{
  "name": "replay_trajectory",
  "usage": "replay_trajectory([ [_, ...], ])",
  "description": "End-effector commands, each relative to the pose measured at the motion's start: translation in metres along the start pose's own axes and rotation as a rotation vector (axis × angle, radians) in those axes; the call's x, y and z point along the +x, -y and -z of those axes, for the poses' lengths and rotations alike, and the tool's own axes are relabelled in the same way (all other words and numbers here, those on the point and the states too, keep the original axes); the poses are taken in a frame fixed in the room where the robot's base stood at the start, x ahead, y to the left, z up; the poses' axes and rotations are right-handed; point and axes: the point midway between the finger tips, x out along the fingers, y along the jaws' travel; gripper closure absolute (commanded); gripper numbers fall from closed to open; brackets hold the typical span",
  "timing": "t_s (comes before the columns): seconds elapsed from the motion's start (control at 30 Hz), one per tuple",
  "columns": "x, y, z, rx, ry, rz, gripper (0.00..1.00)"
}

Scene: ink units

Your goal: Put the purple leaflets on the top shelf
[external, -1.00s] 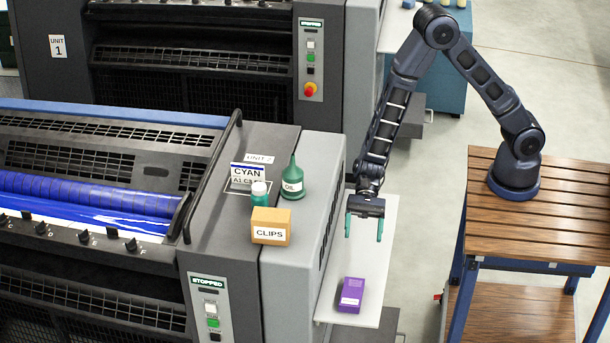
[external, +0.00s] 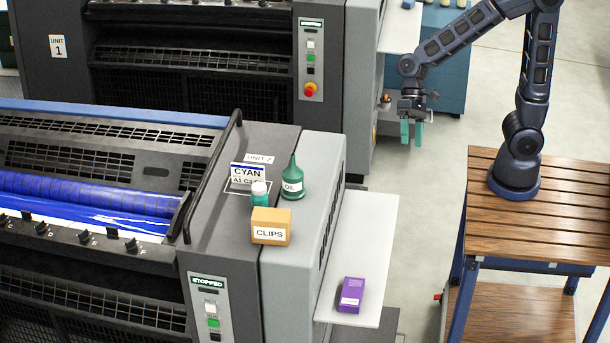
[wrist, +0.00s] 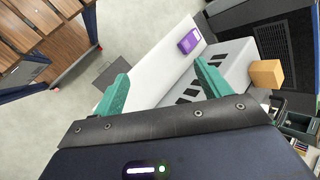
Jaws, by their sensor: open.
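The purple leaflets (external: 351,295) are a small purple box-shaped stack with a white label. They lie on the white side shelf (external: 372,240) of the Unit 2 machine, near its front end. They also show in the wrist view (wrist: 189,40), beyond and between my fingers. My gripper (external: 411,132) is open and empty, with green fingers pointing down. It hangs in the air behind the white shelf, well apart from the leaflets. In the wrist view my gripper (wrist: 163,88) has its two green fingers spread wide. I cannot tell which surface is the top shelf.
A wooden-topped bench (external: 535,215) with a lower board (external: 520,315) carries my arm. On Unit 2 stand a clips box (external: 270,226), a green oil bottle (external: 292,182) and a small teal bottle (external: 259,194). Unit 1 (external: 200,60) stands behind. Grey floor (external: 425,210) lies between shelf and bench.

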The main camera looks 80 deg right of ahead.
Motion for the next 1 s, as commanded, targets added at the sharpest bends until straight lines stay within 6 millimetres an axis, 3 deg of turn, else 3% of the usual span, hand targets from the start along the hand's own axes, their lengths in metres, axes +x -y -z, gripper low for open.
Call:
replay_trajectory([
  [0.2, -0.051, -0.035, -0.022, -0.152, -0.133, -0.100, 0.24],
  [0.7, -0.149, -0.123, -0.070, -0.428, -0.455, -0.394, 0.24],
  [1.0, -0.186, -0.161, -0.091, -0.509, -0.591, -0.543, 0.24],
])
